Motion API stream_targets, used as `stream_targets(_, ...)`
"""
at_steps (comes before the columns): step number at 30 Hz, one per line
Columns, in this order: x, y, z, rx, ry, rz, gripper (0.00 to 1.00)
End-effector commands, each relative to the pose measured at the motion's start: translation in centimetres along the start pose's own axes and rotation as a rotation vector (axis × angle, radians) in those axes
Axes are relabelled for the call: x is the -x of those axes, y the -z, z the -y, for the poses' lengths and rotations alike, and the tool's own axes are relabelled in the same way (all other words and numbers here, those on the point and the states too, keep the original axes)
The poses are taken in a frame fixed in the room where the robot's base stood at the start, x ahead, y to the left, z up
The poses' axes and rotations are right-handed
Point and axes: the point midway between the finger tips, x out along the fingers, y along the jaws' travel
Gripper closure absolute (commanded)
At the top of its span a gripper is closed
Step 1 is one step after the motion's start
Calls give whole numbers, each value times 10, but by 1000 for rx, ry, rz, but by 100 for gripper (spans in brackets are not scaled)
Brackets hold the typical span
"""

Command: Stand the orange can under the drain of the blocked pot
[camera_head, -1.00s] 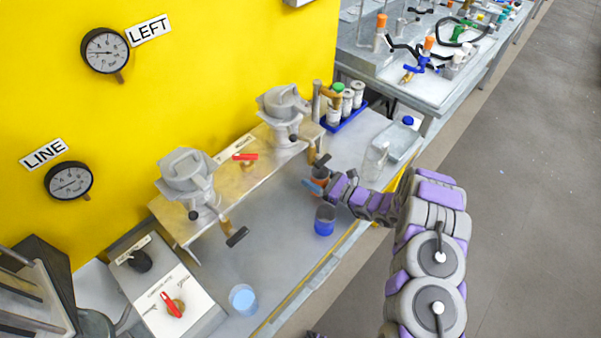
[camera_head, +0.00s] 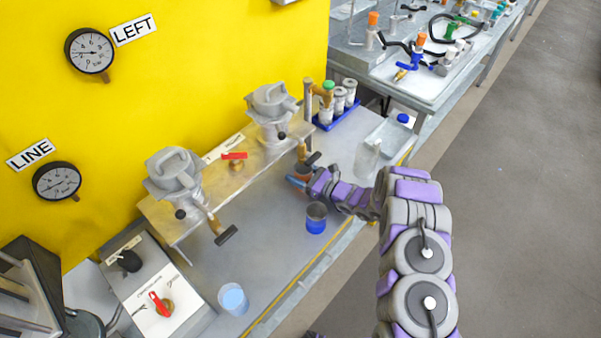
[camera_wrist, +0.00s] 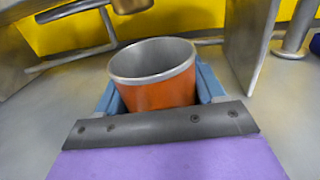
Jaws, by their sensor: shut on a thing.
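The orange can (camera_wrist: 155,92) is upright, open at the top and empty-looking. My gripper (camera_wrist: 158,88) is shut on it, with a blue finger on each side. In the head view, the can (camera_head: 303,171) and my gripper (camera_head: 299,181) are low by the right pot's drain (camera_head: 301,151), the can partly hidden. The wrist view shows a brass drain end (camera_wrist: 132,5) above and behind the can's rim, slightly left. The right pot (camera_head: 270,105) and left pot (camera_head: 174,174) sit on a raised shelf. I cannot tell which is blocked.
A beaker of blue liquid (camera_head: 316,218) stands close in front of my gripper. A pale blue beaker (camera_head: 233,299) stands near the front edge. A clear bottle (camera_head: 367,158) is to the right. A shelf support plate (camera_wrist: 248,45) rises right of the can.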

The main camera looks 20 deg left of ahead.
Motion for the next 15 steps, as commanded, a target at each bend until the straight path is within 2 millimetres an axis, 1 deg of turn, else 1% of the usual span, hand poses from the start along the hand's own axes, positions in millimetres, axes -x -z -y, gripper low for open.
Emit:
stream_targets(2, -1, 4, -1, 0, -1, -1, 66)
stream_targets(3, -1, 3, -1, 0, -1, -2, 28)
stream_targets(10, 1, 2, 0, -1, -1, 0, 6)
stream_targets(15, 4, 1, 1, -2, 0, 3, 6)
